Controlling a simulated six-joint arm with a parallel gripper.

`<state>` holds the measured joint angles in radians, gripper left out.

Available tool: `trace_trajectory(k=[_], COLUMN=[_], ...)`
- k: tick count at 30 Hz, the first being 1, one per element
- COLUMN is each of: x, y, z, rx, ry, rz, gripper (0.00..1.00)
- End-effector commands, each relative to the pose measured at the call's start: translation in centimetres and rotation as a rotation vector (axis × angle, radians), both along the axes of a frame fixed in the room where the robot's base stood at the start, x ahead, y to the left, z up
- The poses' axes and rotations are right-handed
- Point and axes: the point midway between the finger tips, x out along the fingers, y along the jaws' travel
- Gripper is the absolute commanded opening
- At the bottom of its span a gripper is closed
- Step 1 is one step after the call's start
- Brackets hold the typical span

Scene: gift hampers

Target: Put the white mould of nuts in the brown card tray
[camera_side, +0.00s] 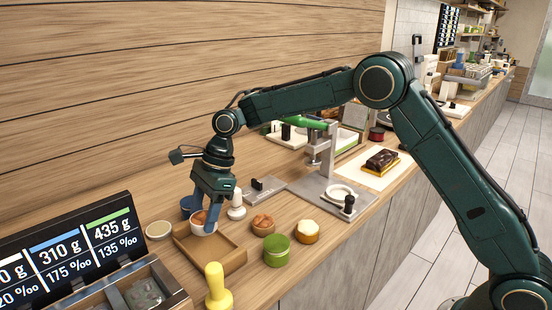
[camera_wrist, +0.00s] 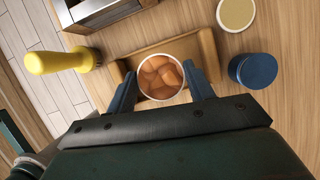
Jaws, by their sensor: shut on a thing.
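The white mould of nuts (camera_side: 202,227) is a small white cup filled with brown nuts. It also shows in the wrist view (camera_wrist: 160,77), upright between the two blue fingers. My gripper (camera_side: 208,212) is shut on it, one finger at each side, in the wrist view too (camera_wrist: 162,88). The brown card tray (camera_side: 222,262) is a shallow open box on the counter. In the wrist view the tray (camera_wrist: 207,45) lies beneath the mould, partly hidden by it and the fingers. In the side view the mould is at the tray's back end; its exact height above the tray is unclear.
A blue pot (camera_wrist: 252,70) and cream disc (camera_wrist: 236,13) stand close by. A yellow-handled tool (camera_side: 217,285) stands at the tray's front. A white pawn-shaped piece (camera_side: 237,206), a tan cup (camera_side: 262,223) and a green tin (camera_side: 277,250) stand to the right. A display (camera_side: 75,255) is left.

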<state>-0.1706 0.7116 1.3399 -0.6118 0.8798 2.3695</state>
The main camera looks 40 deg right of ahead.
Motion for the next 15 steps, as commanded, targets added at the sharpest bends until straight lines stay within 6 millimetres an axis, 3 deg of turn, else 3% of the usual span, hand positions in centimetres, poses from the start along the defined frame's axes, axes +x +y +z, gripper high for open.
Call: trace_trajectory(k=[11,15], x=[0.0,-0.1], y=[0.0,0.0], z=[-1.4,-2.8], rx=[0.000,-0.001], ry=[0.001,0.003], rz=[0.000,0.000], gripper=[0.29,0.29])
